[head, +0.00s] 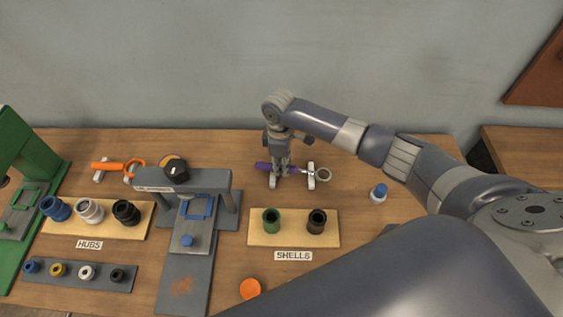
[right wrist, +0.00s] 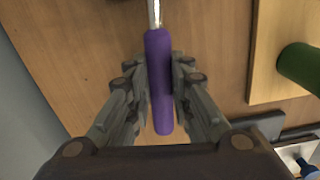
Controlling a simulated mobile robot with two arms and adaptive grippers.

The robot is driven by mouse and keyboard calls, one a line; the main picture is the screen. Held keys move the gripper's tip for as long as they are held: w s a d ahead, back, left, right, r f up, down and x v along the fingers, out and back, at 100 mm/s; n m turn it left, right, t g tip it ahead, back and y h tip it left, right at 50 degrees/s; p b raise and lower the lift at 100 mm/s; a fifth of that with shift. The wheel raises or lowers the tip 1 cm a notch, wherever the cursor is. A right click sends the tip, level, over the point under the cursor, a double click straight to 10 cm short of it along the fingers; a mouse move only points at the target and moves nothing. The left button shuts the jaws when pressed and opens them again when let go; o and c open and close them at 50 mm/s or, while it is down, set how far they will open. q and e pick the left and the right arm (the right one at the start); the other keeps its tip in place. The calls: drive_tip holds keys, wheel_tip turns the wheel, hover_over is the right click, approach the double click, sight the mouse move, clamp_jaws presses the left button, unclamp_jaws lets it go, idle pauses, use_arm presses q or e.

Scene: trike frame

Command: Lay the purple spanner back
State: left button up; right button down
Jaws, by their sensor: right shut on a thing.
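The purple spanner (head: 263,166) has a purple handle and a silver shaft ending in a ring. It lies roughly level at the back of the table, over two small pale grey rests (head: 311,182); I cannot tell whether it touches them. My right gripper (head: 280,172) points down and is shut on the handle. In the right wrist view, the purple handle (right wrist: 160,85) runs between the fingers of that gripper (right wrist: 160,95), and its silver shaft leaves the top edge; the ring is out of that view. My left gripper is not in view.
An orange spanner (head: 108,166) lies at the back left. The SHELLS board (head: 294,233) with green and black cups stands in front of the purple spanner. A wall is behind.

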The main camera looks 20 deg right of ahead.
drive_tip(key=shift+f, duration=0.2)
idle(0.4)
drive_tip(key=c, duration=1.4)
unclamp_jaws()
drive_tip(key=shift+o, duration=0.2)
wheel_tip(320, 180, up, 12)
drive_tip(key=shift+a, duration=0.1)
